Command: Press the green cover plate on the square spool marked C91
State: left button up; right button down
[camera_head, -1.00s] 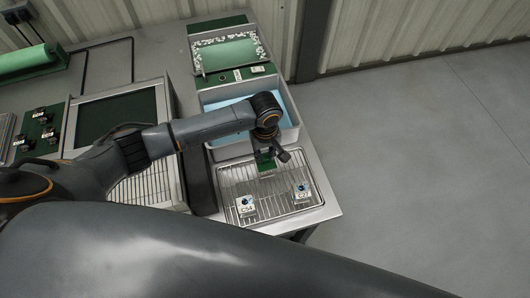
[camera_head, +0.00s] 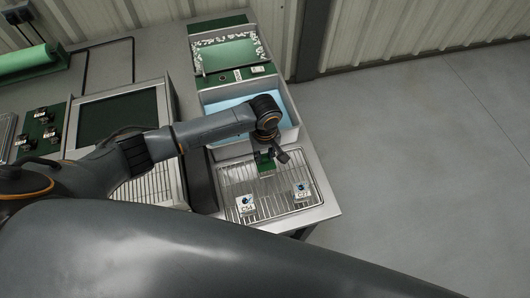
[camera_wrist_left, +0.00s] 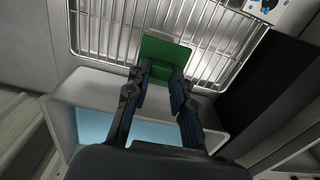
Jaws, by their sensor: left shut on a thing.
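My left gripper (camera_head: 265,152) points down over the near edge of the blue-floored bin, at the far end of a wire rack. It is shut on a green cover plate (camera_head: 267,168), which also shows in the left wrist view (camera_wrist_left: 167,54) between the fingertips (camera_wrist_left: 157,75). The plate is over the rack's bars; whether it touches them I cannot tell. Two pale square spools sit on the rack, a left one (camera_head: 246,205) that seems marked C54 and a right one (camera_head: 301,191) that seems marked C27. I cannot read C91 on any spool. My right gripper is not in view.
The wire rack (camera_head: 323,203) lies at the bench's near right end, beside the grey bin (camera_head: 296,122). Several small pieces stand on a green board (camera_head: 54,117) at left. A green sheet (camera_head: 228,55) lies behind the bin. Open floor is to the right.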

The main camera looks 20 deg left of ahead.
pick_arm(q)
jog(key=shift+d+f, duration=0.1)
jog(key=shift+f, duration=0.2)
dwell(0.4)
jog(key=shift+f+p, duration=0.1)
jog(key=shift+p, duration=0.5)
jog(key=o, duration=1.2)
jog(key=shift+o, duration=0.2)
notch_tip(320, 180, up, 6)
jog(key=p, duration=0.6)
jog(key=shift+f+p, duration=0.1)
jog(key=shift+p, duration=0.25)
jog(key=shift+r, duration=1.1)
